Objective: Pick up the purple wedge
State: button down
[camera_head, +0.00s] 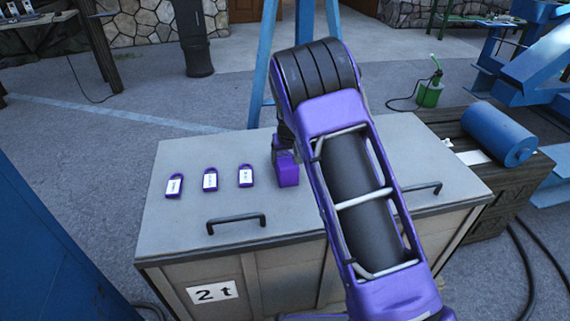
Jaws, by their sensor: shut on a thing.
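The purple wedge (287,174) is at the back of the grey crate top, just left of my arm. My gripper (283,152) points down onto it and is shut on it. The fingers are small and dark here, and my arm covers part of the view around them. I cannot tell whether the wedge touches the crate top or is slightly above it.
Three purple tags with white labels, a left one (174,186), a middle one (210,180) and a right one (245,176), lie on the crate (180,230). Blue ladder legs (265,65) stand behind. A blue roll (498,134) lies at right.

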aim_at(285, 156)
jog(key=shift+r, duration=0.2)
notch_tip(285, 156, up, 10)
jog(key=shift+f+p, duration=0.1)
jog(key=shift+p, duration=0.65)
